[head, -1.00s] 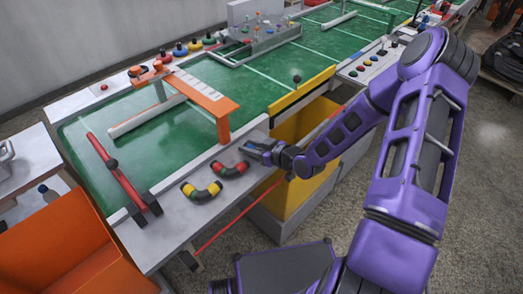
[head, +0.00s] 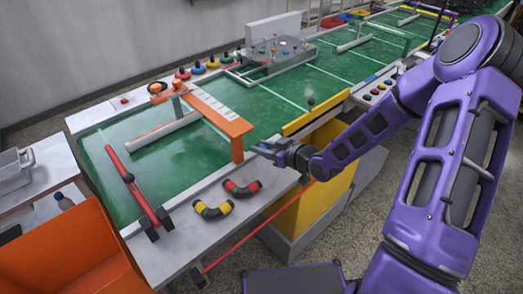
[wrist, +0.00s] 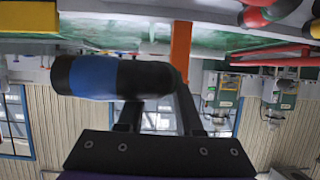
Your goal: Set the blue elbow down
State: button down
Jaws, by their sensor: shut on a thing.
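The blue elbow (wrist: 93,76), a short dark tube with a blue band, is held across my gripper's fingers in the wrist view. My gripper (head: 268,147) is shut on it. In the head view the elbow is small and mostly hidden at the fingertips, above the near edge of the table beside the orange bracket's foot. A gap under it cannot be measured. A yellow-and-black elbow (head: 213,210) and a red-and-black elbow (head: 241,188) lie on the grey border strip, left of and nearer than my gripper.
An orange bracket (head: 238,152) stands close to the left of my gripper. A red bar (head: 142,197) with black feet lies further left. A yellow bin (head: 300,210) stands below the table edge, with a thin red rod before it. Bare grey strip lies around the elbows.

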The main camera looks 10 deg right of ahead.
jog(key=shift+r, duration=0.65)
jog(key=shift+w+r+m+h, duration=0.15)
jog(key=shift+r+m+h, duration=0.25)
jog(key=shift+m+h, duration=0.15)
jog(key=shift+w+d+r+m+t+h+p, duration=0.1)
jog(key=shift+d+r+m+t+h+p, duration=0.2)
jog(key=shift+m+h, duration=0.2)
jog(key=shift+w+d+r+m+t+h+p, duration=0.1)
jog(key=shift+d+m+t+h+p, duration=0.1)
jog(key=shift+m+t+h, duration=0.2)
jog(key=d+m+h, duration=0.1)
jog(key=d, duration=0.1)
jog(key=d+m+t+h, duration=0.1)
jog(key=m+h, duration=0.1)
jog(key=s+d+m+h+p, duration=0.1)
jog(key=d+h, duration=0.1)
jog(key=shift+s+d+r+m+h, duration=0.1)
jog(key=shift+d+r+m+h, duration=0.15)
jog(key=shift+d+r+m, duration=0.1)
jog(key=shift+w+d, duration=0.15)
jog(key=shift+w, duration=0.05)
